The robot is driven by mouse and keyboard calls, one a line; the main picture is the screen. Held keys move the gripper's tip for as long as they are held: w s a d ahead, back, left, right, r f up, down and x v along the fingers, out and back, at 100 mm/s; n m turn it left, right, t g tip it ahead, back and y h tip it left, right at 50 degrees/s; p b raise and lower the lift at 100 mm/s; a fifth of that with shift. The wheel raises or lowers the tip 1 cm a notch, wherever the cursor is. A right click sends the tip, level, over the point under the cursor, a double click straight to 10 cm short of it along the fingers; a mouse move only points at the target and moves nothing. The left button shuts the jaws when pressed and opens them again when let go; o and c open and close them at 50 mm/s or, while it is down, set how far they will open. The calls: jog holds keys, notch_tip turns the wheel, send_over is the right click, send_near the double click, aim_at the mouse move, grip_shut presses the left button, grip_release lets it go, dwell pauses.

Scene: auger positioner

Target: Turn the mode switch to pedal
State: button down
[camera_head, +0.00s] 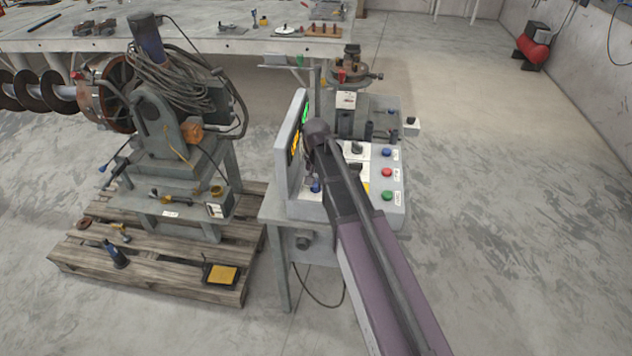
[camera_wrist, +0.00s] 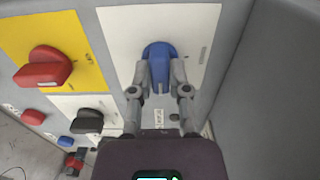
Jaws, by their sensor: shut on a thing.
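In the wrist view, a blue rotary knob (camera_wrist: 158,66) sits on a white plate (camera_wrist: 125,35) with small marks too small to read. My gripper (camera_wrist: 160,88) has one finger on each side of the knob and is shut on it. The knob's grip bar points roughly down the picture, toward my gripper. No label shows clearly enough to name this knob as the mode switch. In the head view, the blue knob (camera_head: 316,187) shows at the left of the grey control console (camera_head: 300,210); my arm hides most of my gripper there.
A red knob (camera_wrist: 45,68) on a yellow plate and a black knob (camera_wrist: 87,120) are left of my gripper. A grey panel wall (camera_wrist: 255,90) stands close on the right. The console has blue, red and green buttons (camera_head: 387,172). A pallet (camera_head: 150,270) with machinery stands left.

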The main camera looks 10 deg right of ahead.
dwell(0.3)
jog(key=c, duration=0.6)
grip_release()
jog(key=shift+n, duration=0.3)
